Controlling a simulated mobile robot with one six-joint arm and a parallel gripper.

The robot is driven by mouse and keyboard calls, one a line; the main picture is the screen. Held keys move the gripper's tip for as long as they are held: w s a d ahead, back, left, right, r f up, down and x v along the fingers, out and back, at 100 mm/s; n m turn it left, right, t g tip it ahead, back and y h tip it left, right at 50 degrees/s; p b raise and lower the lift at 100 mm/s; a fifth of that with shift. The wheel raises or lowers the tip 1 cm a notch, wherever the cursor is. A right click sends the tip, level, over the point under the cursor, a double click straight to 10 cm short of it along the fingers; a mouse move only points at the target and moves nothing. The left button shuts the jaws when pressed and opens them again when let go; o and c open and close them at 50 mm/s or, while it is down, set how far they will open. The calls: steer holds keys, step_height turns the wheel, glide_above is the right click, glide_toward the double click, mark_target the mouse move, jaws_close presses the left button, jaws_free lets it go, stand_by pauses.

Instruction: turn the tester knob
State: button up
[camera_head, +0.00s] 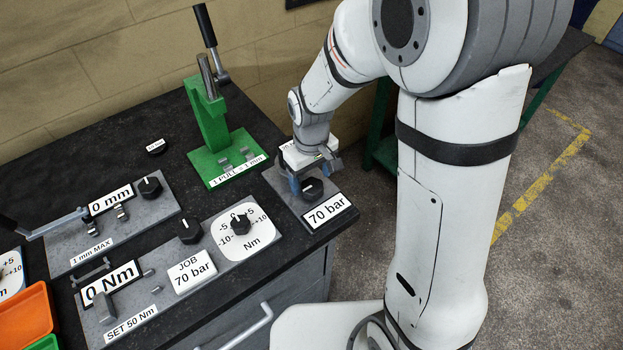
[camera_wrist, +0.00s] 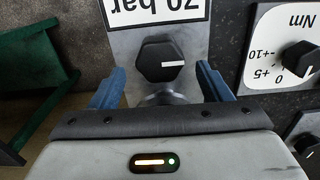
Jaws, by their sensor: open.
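A black knob with a white pointer line (camera_wrist: 160,60) stands on a grey plate bearing a "70 bar" sign. In the head view this knob (camera_head: 312,188) is at the table's right corner, just in front of my gripper. My gripper (camera_head: 313,174) points down over the plate, its two blue fingers open and apart. In the wrist view the fingers lie left and right of the knob and a little below it, with gaps on both sides. The pointer line points right in the wrist view. I cannot tell the fingertips' height relative to the knob.
A green press (camera_head: 210,125) with a lever stands behind left. A panel with a Nm dial (camera_head: 240,224), a "JOB 70 bar" sign (camera_head: 193,271) and another knob (camera_head: 190,231) lies left. A "0 mm" fixture (camera_head: 150,205) is farther left. Open floor lies right of the table.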

mark_target(311, 184)
step_height(311, 184, up, 6)
steer(key=shift+r, duration=0.1)
stand_by(3.8)
